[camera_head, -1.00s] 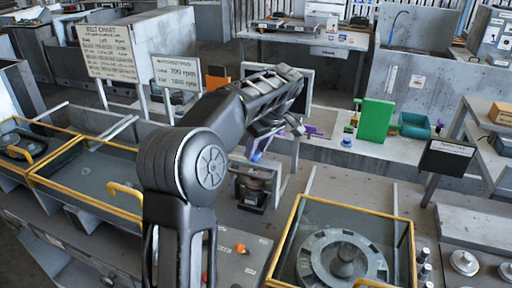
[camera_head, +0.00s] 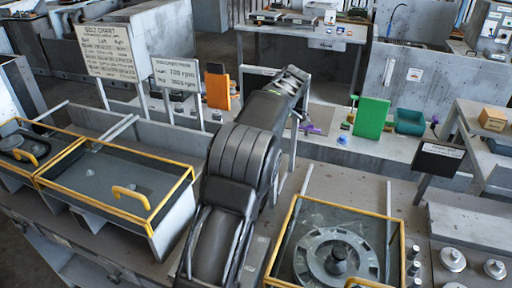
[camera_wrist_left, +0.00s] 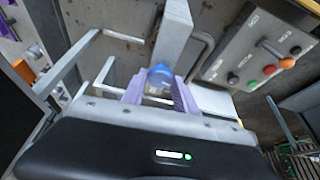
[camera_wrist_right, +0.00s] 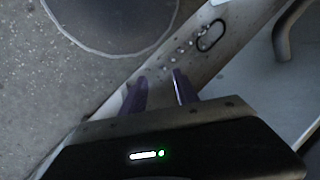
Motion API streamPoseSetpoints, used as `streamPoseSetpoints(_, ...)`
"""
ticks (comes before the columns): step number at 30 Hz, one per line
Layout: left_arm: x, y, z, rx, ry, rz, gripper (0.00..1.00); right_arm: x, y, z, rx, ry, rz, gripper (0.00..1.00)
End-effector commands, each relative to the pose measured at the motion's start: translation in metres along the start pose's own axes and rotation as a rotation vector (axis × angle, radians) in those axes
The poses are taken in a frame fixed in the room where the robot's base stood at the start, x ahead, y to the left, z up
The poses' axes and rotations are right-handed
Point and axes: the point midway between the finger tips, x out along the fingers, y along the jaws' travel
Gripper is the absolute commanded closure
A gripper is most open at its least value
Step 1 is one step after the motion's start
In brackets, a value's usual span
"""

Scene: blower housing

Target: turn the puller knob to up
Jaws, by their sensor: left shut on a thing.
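In the left wrist view, a round blue knob (camera_wrist_left: 160,75) sits between the purple fingertips of my left gripper (camera_wrist_left: 158,90), which is shut on it. I take it to be the puller knob. A grey block (camera_wrist_left: 174,35) stands just beyond it. Which way the knob points is not clear. In the head view my dark arm hides the knob and the left gripper. My right gripper (camera_wrist_right: 157,84) is open in the right wrist view, with nothing visible between its purple fingers. It is not in the head view.
A control box (camera_wrist_left: 255,60) with an orange-tipped lever and coloured buttons is right of the knob. In the head view, a yellow-railed bin (camera_head: 340,255) is right of the arm, another (camera_head: 110,180) left. A green panel (camera_head: 371,118) stands behind.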

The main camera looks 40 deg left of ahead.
Motion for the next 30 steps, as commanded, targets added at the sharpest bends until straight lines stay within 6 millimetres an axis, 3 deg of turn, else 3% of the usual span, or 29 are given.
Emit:
streamPoseSetpoints(8, -0.001, 0.001, 0.000, -0.001, -0.002, 0.002, 1.00, 0.000, 0.000, 0.000, 0.000, 0.001, 0.000, 0.64)
streamPoseSetpoints(9, -0.001, 0.001, 0.000, -0.001, -0.002, 0.002, 0.63, 0.000, 0.000, 0.000, 0.000, 0.001, 0.000, 0.64)
streamPoseSetpoints(16, 0.000, 0.000, 0.000, 0.000, -0.001, 0.001, 0.44, 0.000, 0.000, 0.000, 0.000, 0.001, 0.000, 0.64)
streamPoseSetpoints(30, 0.000, -0.002, -0.010, 0.000, -0.001, 0.001, 0.43, 0.000, 0.000, 0.000, 0.000, 0.000, 0.000, 0.64)
